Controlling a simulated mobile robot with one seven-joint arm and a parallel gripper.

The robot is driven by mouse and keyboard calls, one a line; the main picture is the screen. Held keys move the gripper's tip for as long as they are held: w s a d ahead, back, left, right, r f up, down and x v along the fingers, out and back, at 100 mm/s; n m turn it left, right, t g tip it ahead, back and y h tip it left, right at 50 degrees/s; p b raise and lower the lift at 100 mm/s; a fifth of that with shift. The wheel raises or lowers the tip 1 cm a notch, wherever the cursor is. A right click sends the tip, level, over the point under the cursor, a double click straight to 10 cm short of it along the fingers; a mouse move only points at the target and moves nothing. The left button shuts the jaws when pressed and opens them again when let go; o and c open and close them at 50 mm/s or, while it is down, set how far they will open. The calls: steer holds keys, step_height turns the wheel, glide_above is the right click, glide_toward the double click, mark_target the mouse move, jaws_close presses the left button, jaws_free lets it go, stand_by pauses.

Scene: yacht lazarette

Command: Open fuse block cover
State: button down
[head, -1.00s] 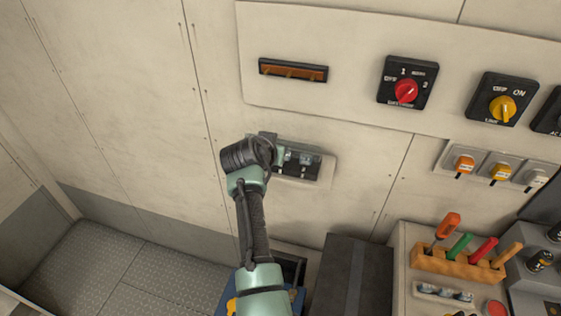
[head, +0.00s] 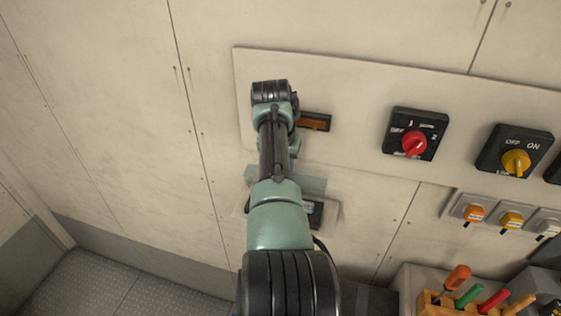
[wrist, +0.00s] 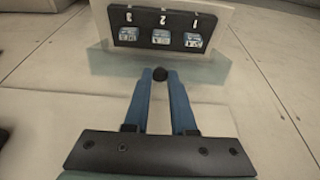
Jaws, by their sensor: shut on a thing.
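The fuse block (wrist: 175,17) shows upside down in the wrist view, black, with slots numbered 1, 2, 3 and blue fuses. In the head view the fuse block (head: 316,214) is partly hidden behind my arm. Its see-through cover (wrist: 205,73) is swung up and stands out from the block; it also shows in the head view (head: 312,184). A small dark knob (wrist: 160,73) is on the cover's edge. My gripper (wrist: 154,80) is shut on this knob. In the head view my arm hides the fingertips.
An orange-lit slot (head: 315,122) is on the wall panel above, close to my wrist. A red rotary switch (head: 414,140) and a yellow one (head: 515,160) are to the right. A tool rack (head: 440,303) stands at lower right. The wall to the left is bare.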

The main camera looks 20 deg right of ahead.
stand_by(0.4)
steer(key=c, duration=0.7)
jaws_free()
steer(key=shift+w, duration=0.1)
steer(key=shift+c, duration=0.2)
steer(key=b+v, duration=0.4)
steer(key=v, duration=0.9)
